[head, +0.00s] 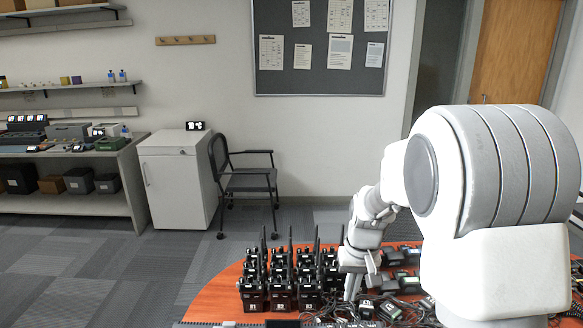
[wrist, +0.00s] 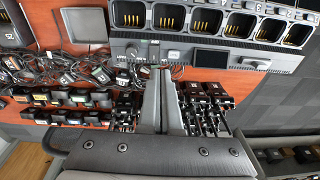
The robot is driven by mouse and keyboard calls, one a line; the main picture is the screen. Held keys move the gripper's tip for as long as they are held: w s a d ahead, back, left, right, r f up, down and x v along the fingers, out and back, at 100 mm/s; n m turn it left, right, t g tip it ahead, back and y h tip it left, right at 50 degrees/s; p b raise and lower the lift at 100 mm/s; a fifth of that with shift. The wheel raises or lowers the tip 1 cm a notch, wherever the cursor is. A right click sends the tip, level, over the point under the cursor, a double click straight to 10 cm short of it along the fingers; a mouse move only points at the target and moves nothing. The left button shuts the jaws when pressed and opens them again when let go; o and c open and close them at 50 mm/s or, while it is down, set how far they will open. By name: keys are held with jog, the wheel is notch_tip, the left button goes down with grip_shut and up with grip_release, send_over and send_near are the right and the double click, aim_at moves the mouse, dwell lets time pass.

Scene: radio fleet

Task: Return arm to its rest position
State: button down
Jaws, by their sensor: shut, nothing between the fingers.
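My gripper (head: 353,287) points down over the right part of the round table in the head view. In the wrist view its two fingers (wrist: 161,98) lie side by side, shut and empty. My arm covers the right side of the head view and hides part of the table. Several upright black radios (head: 280,278) with antennas stand on the table just left of my gripper. In the wrist view radios (wrist: 208,105) appear beyond the fingers, partly hidden by them.
The reddish table (head: 218,301) holds a grey multi-slot charger (wrist: 210,50) with empty-looking slots, tangled cables (wrist: 55,70), small dark packs (wrist: 75,97) and a grey tray (wrist: 85,25). A chair (head: 248,180), white cabinet (head: 178,178) and shelving stand by the far wall. Carpet left of the table is clear.

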jog(key=s+r+t, duration=0.2)
jog(key=s+r, duration=0.9)
jog(key=r, duration=0.2)
jog(key=s+r+t, duration=0.2)
jog(key=s+r, duration=0.1)
jog(key=s, duration=0.9)
jog(key=shift+s+d+h, duration=0.2)
jog(key=shift+s+h, duration=0.05)
jog(key=shift+h, duration=0.05)
